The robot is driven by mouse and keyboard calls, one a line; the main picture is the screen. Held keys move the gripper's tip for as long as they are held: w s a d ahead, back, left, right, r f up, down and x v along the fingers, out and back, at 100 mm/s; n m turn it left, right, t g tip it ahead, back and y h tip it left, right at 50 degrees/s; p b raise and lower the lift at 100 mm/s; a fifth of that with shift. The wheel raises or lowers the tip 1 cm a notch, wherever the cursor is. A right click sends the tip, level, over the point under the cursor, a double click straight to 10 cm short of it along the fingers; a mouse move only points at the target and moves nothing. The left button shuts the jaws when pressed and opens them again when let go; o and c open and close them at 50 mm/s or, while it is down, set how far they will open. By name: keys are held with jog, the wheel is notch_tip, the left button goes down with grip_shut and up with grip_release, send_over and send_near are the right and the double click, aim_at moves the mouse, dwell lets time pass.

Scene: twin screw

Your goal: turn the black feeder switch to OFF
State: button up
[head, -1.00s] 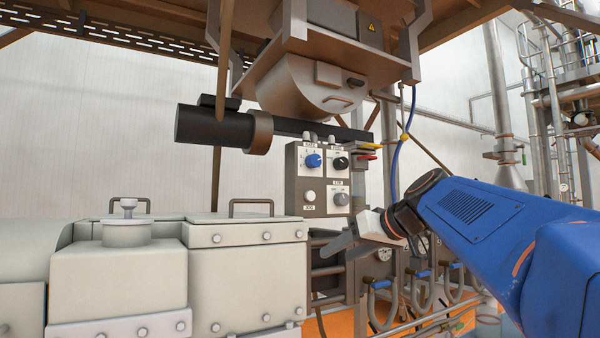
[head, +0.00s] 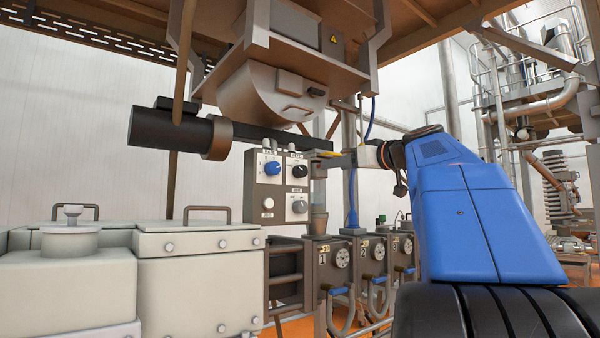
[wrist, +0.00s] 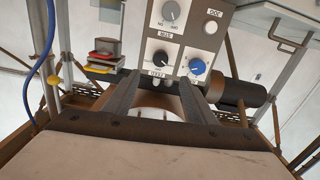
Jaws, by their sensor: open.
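The black feeder switch (head: 300,171) is the upper right knob on the grey control panel (head: 284,188). In the wrist view, where the panel appears upside down, the black switch (wrist: 161,58) has a pale pointer mark; I cannot read its position surely. My gripper (head: 338,160) is just right of the panel, about level with the upper knobs. In the wrist view my gripper (wrist: 160,80) is open and empty, its two dark fingers pointing toward the panel. The black switch shows between and beyond the fingertips, apparently untouched.
A blue knob (head: 272,168) sits left of the black switch, with a white button (head: 268,204) and a grey knob (head: 299,207) below. Yellow and red handles (wrist: 101,62) lie beside the panel. A hopper (head: 270,95) hangs above; a pale machine housing (head: 195,270) stands at left.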

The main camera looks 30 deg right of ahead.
aim_at(303, 171)
jog(key=w, duration=0.5)
jog(key=w+a, duration=0.1)
jog(key=w, duration=0.9)
jog(key=shift+w+a, duration=0.15)
jog(key=shift+a, duration=0.05)
jog(key=shift+c, duration=0.2)
jog(key=c, duration=1)
